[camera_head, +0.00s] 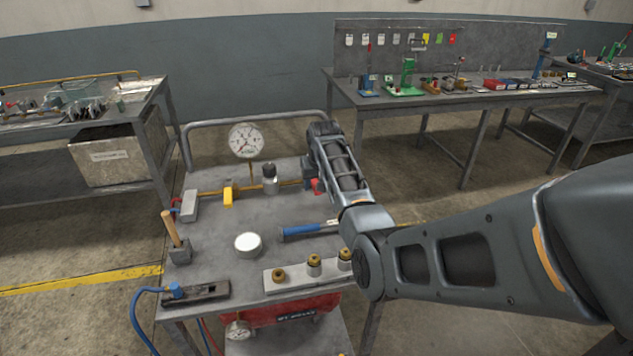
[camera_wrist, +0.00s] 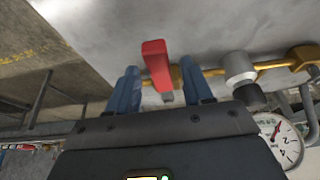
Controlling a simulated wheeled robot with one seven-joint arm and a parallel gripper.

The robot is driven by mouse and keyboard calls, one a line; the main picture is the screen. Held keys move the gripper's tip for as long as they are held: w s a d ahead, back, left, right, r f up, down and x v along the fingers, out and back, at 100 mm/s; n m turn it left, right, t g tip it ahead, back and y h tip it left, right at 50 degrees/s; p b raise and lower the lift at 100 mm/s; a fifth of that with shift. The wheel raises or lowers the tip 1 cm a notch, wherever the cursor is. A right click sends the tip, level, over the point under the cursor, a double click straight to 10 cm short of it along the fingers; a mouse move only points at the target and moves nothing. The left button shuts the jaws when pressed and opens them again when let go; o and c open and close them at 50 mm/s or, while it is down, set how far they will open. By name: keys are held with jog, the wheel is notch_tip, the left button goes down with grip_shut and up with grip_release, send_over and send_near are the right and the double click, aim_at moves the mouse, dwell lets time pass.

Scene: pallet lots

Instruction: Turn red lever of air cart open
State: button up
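The air cart (camera_head: 215,255) stands in front of me with a brass pipe line across its top. The red lever (camera_head: 317,186) shows at the right end of that line, partly hidden by my wrist. In the wrist view the red lever (camera_wrist: 156,62) stands between the two blue fingers of my gripper (camera_wrist: 160,72). The fingers are open, one on each side, with a visible gap to the lever. The lever hangs off the brass fitting (camera_wrist: 189,72) on the pipe. In the head view my gripper is mostly hidden behind my wrist.
A pressure gauge (camera_head: 246,140), a grey cylindrical fitting (camera_head: 269,178) and a yellow-handled valve (camera_head: 228,195) sit along the line. Benches stand behind.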

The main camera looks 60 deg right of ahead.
grip_shut()
dwell(0.5)
